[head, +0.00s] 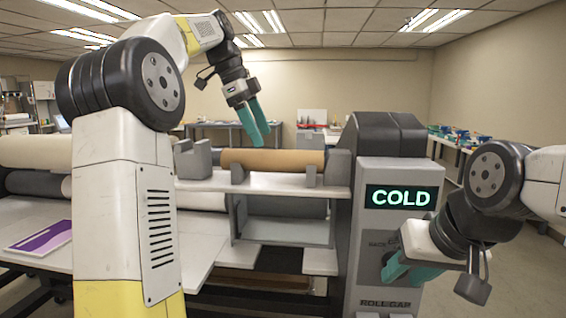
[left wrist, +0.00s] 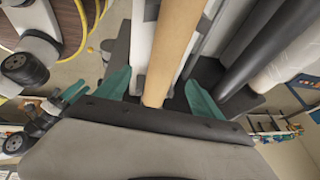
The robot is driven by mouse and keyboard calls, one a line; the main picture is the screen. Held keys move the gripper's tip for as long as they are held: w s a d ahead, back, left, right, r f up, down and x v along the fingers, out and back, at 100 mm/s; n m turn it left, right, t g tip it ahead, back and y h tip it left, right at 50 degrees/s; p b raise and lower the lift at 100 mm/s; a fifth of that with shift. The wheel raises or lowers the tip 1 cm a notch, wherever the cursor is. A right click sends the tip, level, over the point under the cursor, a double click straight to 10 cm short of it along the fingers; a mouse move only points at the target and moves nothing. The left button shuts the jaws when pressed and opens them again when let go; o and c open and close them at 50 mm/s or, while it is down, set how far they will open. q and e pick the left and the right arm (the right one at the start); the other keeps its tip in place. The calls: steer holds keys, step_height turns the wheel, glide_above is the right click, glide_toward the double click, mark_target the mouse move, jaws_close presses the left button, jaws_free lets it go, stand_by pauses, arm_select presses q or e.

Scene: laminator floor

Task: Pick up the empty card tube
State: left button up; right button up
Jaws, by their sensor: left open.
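The empty card tube (head: 272,160) is a plain brown cylinder lying level across grey cradles on the machine's shelf in the head view. My left gripper (head: 262,138) points down just above the tube, its teal fingers apart and empty. In the left wrist view, the tube (left wrist: 172,45) runs lengthwise between the two open fingers of my left gripper (left wrist: 157,85); I cannot tell whether they touch it. My right gripper (head: 408,276) is at the lower right, in front of the control panel, with its teal fingers apart and nothing seen between them.
The grey control housing (head: 399,235) with a lit COLD display (head: 401,196) stands right of the tube. Grey cradle blocks (head: 193,160) flank the tube on the shelf. Dark and pale rollers (head: 38,184) lie at the left. A purple sheet (head: 42,238) lies on the left table.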

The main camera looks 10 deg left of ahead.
mark_target(273, 155)
arm_select(q)
steer(key=x, duration=0.7)
steer(key=shift+w+d+f, duration=0.1)
steer(key=shift+w+d, duration=0.2)
steer(key=shift+w, duration=0.05)
steer(key=shift+c, duration=0.4)
steer(key=c, duration=1)
